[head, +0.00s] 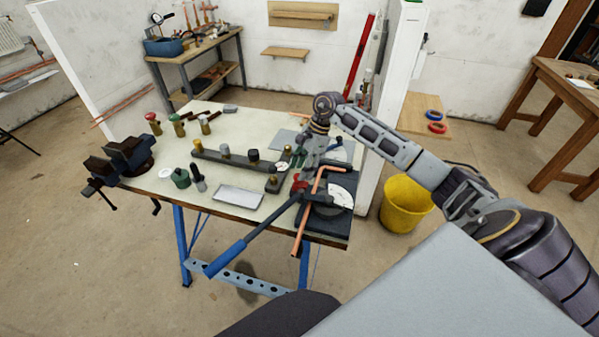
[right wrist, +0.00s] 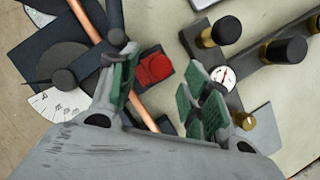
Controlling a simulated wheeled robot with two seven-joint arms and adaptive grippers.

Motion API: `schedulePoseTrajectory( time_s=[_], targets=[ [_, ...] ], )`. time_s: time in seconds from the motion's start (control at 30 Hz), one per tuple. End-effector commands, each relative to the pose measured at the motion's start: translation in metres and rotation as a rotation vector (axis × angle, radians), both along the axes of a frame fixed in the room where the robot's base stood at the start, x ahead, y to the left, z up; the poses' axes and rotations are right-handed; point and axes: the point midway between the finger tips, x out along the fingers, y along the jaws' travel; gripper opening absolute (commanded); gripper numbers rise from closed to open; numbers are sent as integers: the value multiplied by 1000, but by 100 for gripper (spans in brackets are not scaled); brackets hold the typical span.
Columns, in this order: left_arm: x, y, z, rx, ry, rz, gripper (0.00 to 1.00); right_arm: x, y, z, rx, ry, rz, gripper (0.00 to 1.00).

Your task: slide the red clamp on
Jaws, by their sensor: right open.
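The red clamp (head: 299,183) sits at the bench's right end, by the pipe bender (head: 326,200). In the right wrist view the red clamp (right wrist: 155,67) lies on a dark block, close beside the copper pipe (right wrist: 142,108); I cannot tell whether it touches the pipe. The bent copper pipe (head: 302,222) runs across the bender. My right gripper (head: 297,160) hangs above the clamp. In the wrist view its green-padded fingers (right wrist: 165,82) are apart and empty, the clamp showing beyond the gap, nearer the left finger. That finger hides part of the pipe. My left gripper is not in view.
A blue-handled bender lever (head: 232,254) sticks out past the bench front. A dark rail with knobs and a gauge (head: 226,158) lies left of the gripper. A grey tray (head: 239,197) and a vise (head: 124,158) are further left. A yellow bucket (head: 405,204) stands right.

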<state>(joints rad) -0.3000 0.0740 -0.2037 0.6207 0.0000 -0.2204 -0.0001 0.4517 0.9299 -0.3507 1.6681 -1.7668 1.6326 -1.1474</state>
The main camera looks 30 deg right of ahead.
Motion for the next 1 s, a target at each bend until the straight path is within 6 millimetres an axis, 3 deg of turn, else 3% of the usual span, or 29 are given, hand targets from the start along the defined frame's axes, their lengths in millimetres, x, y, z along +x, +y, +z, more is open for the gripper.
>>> schedulePoseTrajectory(
  time_s=[0.23,0.63,1.0],
  targets=[
    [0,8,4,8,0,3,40,0,9,-19,2,1,0,47],
    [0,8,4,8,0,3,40,1,9,-22,0,0,0,46],
    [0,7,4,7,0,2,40,1,9,-22,0,0,0,0]
  ],
)
